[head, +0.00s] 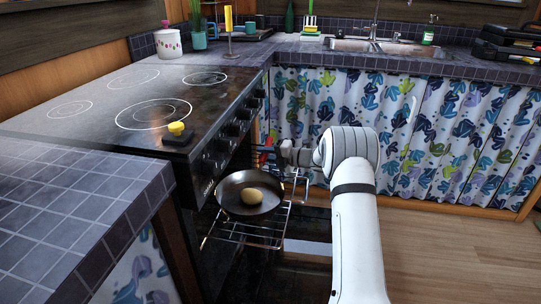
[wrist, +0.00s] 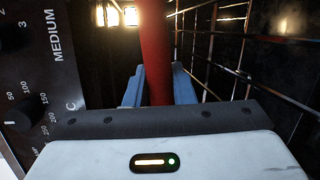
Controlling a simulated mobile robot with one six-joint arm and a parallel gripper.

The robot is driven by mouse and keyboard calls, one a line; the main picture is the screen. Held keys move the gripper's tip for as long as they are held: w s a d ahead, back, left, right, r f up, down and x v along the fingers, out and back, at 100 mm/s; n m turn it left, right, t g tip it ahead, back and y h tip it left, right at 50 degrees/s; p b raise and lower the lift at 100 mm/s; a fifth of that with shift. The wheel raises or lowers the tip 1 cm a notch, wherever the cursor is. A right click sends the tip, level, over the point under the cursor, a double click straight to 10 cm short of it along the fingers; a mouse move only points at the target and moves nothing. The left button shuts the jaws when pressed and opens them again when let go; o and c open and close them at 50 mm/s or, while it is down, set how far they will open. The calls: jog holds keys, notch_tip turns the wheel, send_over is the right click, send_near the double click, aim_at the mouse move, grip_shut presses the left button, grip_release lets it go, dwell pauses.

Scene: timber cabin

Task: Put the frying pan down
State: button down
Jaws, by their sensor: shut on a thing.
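The dark round frying pan (head: 233,187) is in front of the stove, at the wire oven rack (head: 240,238), with a round yellowish-brown food item (head: 252,196) inside. I cannot tell whether the pan touches the rack. My gripper (head: 271,157) is just beyond the pan, at a red handle. In the wrist view, the red handle (wrist: 157,45) runs between the blue fingers of my gripper (wrist: 158,88), which are shut on it. The far end of the handle and the pan's body are out of the wrist view.
The black stove (head: 205,110) stands at left, with a yellow-topped item (head: 176,130) on its front edge. A tiled counter (head: 75,200) is nearer at left. A patterned curtain (head: 440,135) hangs behind my arm. Wooden floor (head: 450,250) is clear at right.

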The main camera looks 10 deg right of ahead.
jog(key=c, duration=1.2)
grip_release()
jog(key=shift+c, duration=0.2)
